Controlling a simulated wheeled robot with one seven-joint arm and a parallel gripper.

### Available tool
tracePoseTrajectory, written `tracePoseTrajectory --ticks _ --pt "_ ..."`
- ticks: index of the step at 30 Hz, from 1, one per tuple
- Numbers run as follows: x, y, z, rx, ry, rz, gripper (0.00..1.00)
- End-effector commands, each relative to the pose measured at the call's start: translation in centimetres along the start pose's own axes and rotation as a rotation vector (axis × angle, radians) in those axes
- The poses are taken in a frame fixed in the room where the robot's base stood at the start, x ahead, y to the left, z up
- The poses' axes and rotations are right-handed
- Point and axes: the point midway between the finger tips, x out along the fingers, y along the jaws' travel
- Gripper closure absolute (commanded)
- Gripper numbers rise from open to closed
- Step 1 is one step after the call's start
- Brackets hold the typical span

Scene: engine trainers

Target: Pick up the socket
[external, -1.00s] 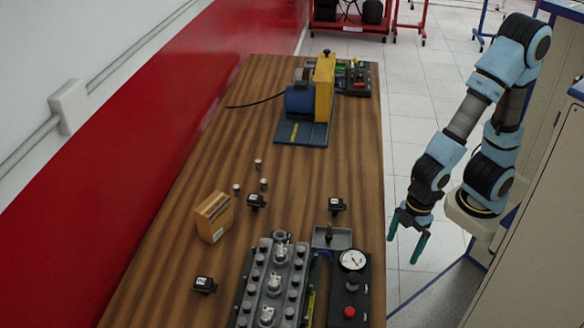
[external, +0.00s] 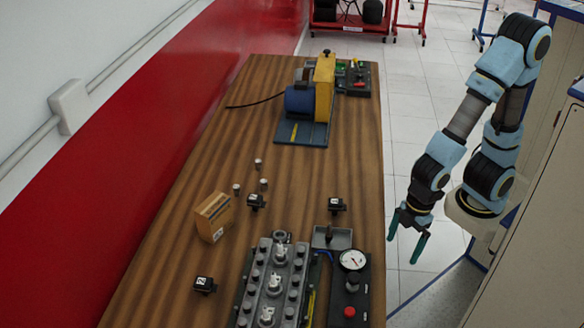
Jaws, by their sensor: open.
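Three small metallic cylinders (external: 258,164), (external: 237,188), (external: 263,184) stand on the wooden bench near its middle. A small dark upright piece (external: 329,232) is at the grey tray (external: 345,240). I cannot tell for sure which of these is the socket. My gripper (external: 402,250) hangs past the bench's right edge, fingers pointing down. It is open and empty, apart from everything on the bench.
The bench (external: 190,240) also holds a cardboard box (external: 213,217), black numbered blocks (external: 205,285), (external: 256,202), (external: 337,205), an engine head (external: 273,285), a gauge panel (external: 350,290) and a blue-yellow machine (external: 310,100). Bare wood lies between the cylinders and the machine.

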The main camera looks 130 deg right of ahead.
Motion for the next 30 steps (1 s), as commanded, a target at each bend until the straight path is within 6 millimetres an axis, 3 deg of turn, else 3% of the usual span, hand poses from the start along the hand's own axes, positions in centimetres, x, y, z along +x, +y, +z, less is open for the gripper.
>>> tracePoseTrajectory --ticks 2,10,20,30 --pt "0.0 0.0 0.0 0.000 0.000 0.000 0.07" --pt "0.0 0.0 0.0 0.000 0.000 0.000 0.37" --pt "-0.4 0.0 -0.1 0.000 0.003 0.000 0.37" --pt "-5.2 0.1 -0.8 0.001 0.006 0.000 0.37"
